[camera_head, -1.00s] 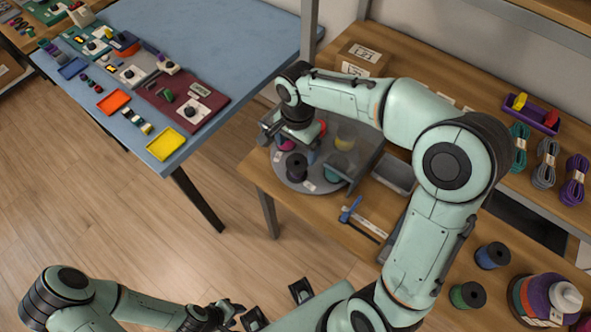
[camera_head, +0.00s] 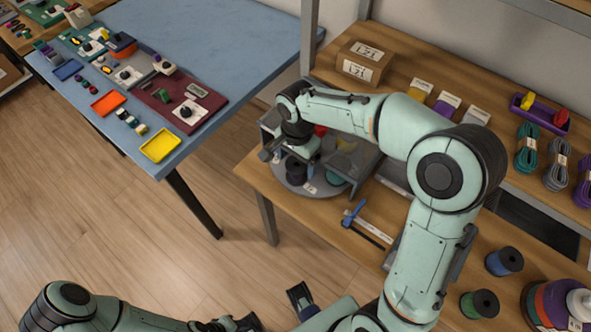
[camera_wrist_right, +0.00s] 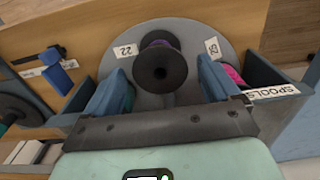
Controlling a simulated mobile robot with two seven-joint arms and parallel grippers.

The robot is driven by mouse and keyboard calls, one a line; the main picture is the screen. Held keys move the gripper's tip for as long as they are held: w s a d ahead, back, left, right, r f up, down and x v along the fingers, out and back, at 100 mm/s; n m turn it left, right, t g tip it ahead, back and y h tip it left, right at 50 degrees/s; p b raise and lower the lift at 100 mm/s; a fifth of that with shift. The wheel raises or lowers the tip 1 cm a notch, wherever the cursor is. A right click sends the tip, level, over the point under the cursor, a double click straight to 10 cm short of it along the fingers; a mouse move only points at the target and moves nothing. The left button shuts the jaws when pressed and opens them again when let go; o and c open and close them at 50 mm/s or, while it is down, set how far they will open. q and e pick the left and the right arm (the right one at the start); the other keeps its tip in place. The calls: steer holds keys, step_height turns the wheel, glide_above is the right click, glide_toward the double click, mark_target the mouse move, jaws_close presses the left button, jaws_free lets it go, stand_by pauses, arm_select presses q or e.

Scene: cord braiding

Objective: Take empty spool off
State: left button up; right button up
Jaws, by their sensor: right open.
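A black spool (camera_wrist_right: 160,68), dark and mostly bare with a little purple at its far rim, stands on a grey round plate (camera_wrist_right: 185,28) in the right wrist view. My right gripper (camera_wrist_right: 162,82) is open, with one blue finger on each side of the spool; I cannot tell whether they touch it. In the head view the same dark spool (camera_head: 296,169) shows just below my right gripper (camera_head: 290,152), on the round plate (camera_head: 290,188). My left gripper (camera_head: 238,323) is at the bottom edge, partly cut off, its jaws unclear.
Grey walls flank the plate, one labelled SPOOLS (camera_wrist_right: 274,91). A blue-handled tool (camera_head: 352,212) lies in front. Blue (camera_head: 504,261) and green (camera_head: 480,303) spools stand at the right.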

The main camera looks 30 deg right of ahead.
mark_target(297, 164)
steer(key=c, duration=1)
arm_select(q)
steer(key=shift+r, duration=0.1)
arm_select(e)
steer(key=shift+r, duration=0.2)
arm_select(q)
steer(key=shift+w+r+p, duration=0.35)
steer(key=shift+r+p, duration=0.35)
steer(key=shift+r, duration=0.05)
steer(key=shift+w+r+p, duration=0.3)
steer(key=shift+r+p, duration=0.4)
steer(key=shift+w+r+p, duration=0.35)
steer(key=shift+r+p, duration=0.35)
steer(key=shift+r, duration=0.05)
arm_select(e)
steer(key=shift+r, duration=2.9)
